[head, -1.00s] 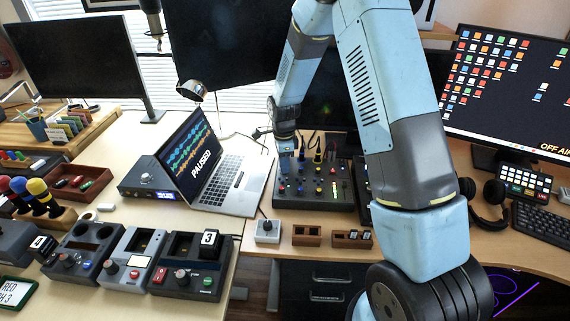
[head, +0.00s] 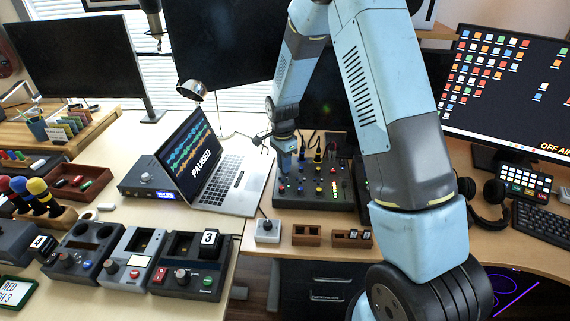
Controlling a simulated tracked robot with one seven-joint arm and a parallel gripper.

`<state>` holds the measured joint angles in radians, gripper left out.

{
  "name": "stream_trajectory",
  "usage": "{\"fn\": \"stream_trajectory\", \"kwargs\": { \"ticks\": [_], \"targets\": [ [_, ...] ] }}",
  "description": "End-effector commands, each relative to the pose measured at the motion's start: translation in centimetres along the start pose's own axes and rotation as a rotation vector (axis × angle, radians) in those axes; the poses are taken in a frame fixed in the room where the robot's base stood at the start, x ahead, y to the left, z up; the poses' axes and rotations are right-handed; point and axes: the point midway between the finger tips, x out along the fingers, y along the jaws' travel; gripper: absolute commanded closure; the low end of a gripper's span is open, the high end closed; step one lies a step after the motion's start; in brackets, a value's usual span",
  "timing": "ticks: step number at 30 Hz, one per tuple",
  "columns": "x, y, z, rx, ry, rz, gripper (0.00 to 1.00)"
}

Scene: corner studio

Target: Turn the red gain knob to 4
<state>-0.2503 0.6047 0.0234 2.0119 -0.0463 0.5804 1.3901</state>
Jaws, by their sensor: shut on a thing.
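The dark mixer (head: 313,206) stands on the desk right of the laptop, with rows of small coloured knobs and lit faders on its top. My gripper (head: 286,171) points down at the mixer's upper left corner. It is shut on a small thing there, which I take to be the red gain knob. The fingertips and my arm's end cover that knob, so its pointer and scale cannot be read. Other knobs on the panel stay in view below and right of the gripper.
The laptop (head: 240,185) reading PAUSED stands close at the left. A small grey box with a knob (head: 267,238) and two wooden trays (head: 307,243) lie in front of the mixer. Cables rise behind it. Headphones (head: 487,205) lie at the right.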

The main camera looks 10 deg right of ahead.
Motion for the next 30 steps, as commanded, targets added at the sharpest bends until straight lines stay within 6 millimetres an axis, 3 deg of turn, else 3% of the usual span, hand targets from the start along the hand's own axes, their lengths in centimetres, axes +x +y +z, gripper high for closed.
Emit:
{"fn": "stream_trajectory", "kwargs": {
  "ticks": [30],
  "targets": [
    [0.0, 0.11, 0.12, -0.965, 0.054, 0.0, 1.0]
  ]
}}
